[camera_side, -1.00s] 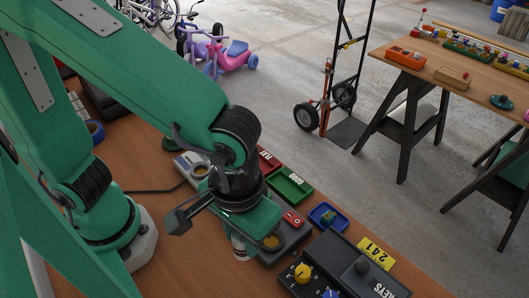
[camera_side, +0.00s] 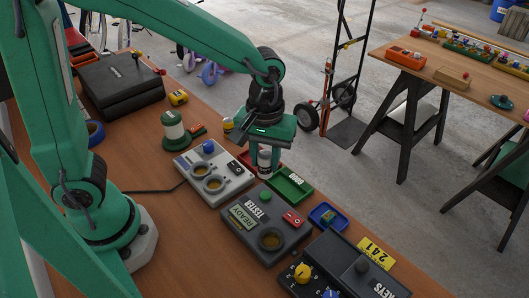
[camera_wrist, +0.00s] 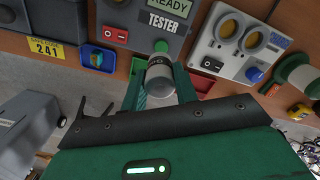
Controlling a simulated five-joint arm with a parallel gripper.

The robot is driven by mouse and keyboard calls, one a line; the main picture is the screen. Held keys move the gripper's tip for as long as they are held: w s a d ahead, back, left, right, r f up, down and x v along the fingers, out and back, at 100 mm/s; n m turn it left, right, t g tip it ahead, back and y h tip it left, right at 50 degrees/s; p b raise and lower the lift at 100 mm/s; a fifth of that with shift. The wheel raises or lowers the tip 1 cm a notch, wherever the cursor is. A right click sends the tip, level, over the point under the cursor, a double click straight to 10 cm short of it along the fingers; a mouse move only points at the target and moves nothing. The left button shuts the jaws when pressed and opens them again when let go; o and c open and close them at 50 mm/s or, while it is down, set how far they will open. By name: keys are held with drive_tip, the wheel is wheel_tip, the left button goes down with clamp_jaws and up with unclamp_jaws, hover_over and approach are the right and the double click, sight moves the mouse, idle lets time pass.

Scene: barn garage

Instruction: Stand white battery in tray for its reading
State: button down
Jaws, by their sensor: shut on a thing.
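My gripper (camera_side: 264,168) is shut on the white battery (camera_side: 264,158), which is held upright near the red and green trays. In the wrist view my gripper (camera_wrist: 160,85) has the battery (camera_wrist: 160,76) between its green fingers. The green tray (camera_side: 289,184), marked GOOD, is just right of the battery in the side view. The red tray (camera_side: 247,158) is partly hidden behind my gripper; its label is covered. The dark tester (camera_side: 237,217) shows READY, and its round well (camera_side: 271,239) is empty. I cannot tell whether the battery touches a tray.
A grey two-well unit (camera_side: 213,173) with a blue knob stands left of the trays. A small blue tray (camera_side: 328,216) and the black KEYS box (camera_side: 357,262) are to the right. A green-and-white spool (camera_side: 174,130) and black case (camera_side: 120,82) stand farther back.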

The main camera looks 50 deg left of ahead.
drive_tip(key=shift+w+a+f+n, duration=0.1)
drive_tip(key=shift+w+a+n, duration=0.05)
drive_tip(key=shift+w+a, duration=0.4)
drive_tip(key=shift+w+a+f+n, duration=0.15)
drive_tip(key=shift+w+a, duration=0.15)
drive_tip(key=shift+a, duration=0.45)
drive_tip(key=w+a+f, duration=0.2)
drive_tip(key=a, duration=0.1)
drive_tip(key=w+a+f, duration=0.2)
drive_tip(key=a, duration=0.1)
drive_tip(key=w+a+f, duration=0.2)
drive_tip(key=a+f, duration=0.1)
drive_tip(key=a, duration=0.1)
drive_tip(key=shift+w, duration=0.1)
drive_tip(key=shift+d+f, duration=0.1)
drive_tip(key=shift+f, duration=1.85)
drive_tip(key=shift+f, duration=0.1)
drive_tip(key=c, duration=1.1)
unclamp_jaws()
